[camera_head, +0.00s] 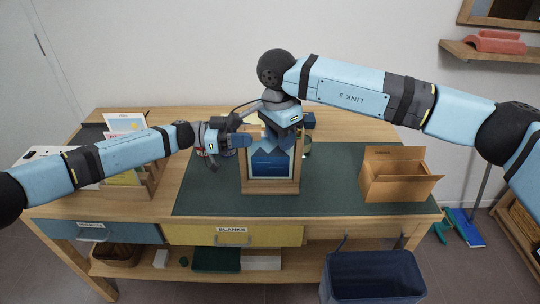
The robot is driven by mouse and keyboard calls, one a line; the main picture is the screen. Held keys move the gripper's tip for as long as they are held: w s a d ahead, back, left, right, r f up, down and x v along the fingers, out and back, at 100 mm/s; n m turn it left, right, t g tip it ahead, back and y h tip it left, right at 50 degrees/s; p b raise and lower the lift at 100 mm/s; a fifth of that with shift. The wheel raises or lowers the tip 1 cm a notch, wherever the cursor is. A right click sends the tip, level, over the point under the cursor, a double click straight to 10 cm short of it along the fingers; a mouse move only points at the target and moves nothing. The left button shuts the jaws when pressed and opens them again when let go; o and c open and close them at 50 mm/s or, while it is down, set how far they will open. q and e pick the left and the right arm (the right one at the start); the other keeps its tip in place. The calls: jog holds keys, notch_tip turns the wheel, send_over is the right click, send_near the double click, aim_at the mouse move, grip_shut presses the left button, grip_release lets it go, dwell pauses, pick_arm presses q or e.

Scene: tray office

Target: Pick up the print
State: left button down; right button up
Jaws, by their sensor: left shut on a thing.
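The print (271,163), a sheet with layered blue shapes and a pale border, is upright at the middle of the desk. It shows within a light wooden frame or stand (270,187); I cannot tell whether the two touch. My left gripper (243,141) comes in from the left and is shut at the print's upper left edge. Its fingertips are small and partly hidden. My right gripper (283,134) points down at the print's top from behind or above. Its fingers are hidden, so its opening does not show. The print's upper part is partly covered by the grippers.
A dark green mat (335,185) covers much of the wooden desk. An open cardboard box (396,185) stands on the right, a paper rack (147,177) on the left. A blue bin (372,276) is below the front edge. The mat between stand and box is clear.

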jog(key=w+a+r+m, duration=0.2)
jog(key=w+r+m, duration=0.45)
jog(key=r, duration=0.25)
jog(key=shift+m+g+y, duration=0.3)
jog(key=shift+m+y, duration=0.05)
jog(key=shift+y, duration=0.05)
notch_tip(320, 180, down, 11)
jog(key=shift+s+a+f, duration=0.1)
jog(key=shift+a+f, duration=0.05)
jog(key=shift+f, duration=0.05)
grip_shut()
